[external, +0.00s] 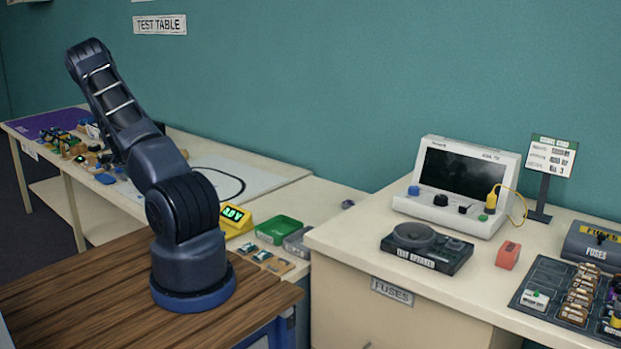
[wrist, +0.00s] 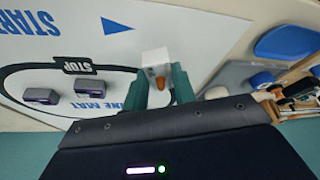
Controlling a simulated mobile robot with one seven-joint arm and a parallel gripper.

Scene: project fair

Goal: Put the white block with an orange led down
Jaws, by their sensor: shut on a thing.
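The white block with an orange LED (wrist: 154,62) is between the teal fingers of my gripper (wrist: 160,84) in the wrist view. The gripper is shut on it, with the orange LED facing the camera. Behind it in that view lies the white line mat (wrist: 60,55), with a black line and blue START lettering. I cannot tell the block's height above the surface. In the external view the mat (external: 215,172) lies on the long table behind my arm; my gripper and the block cannot be made out there.
Blue and wooden items (wrist: 285,42) crowd the wrist view's right side.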

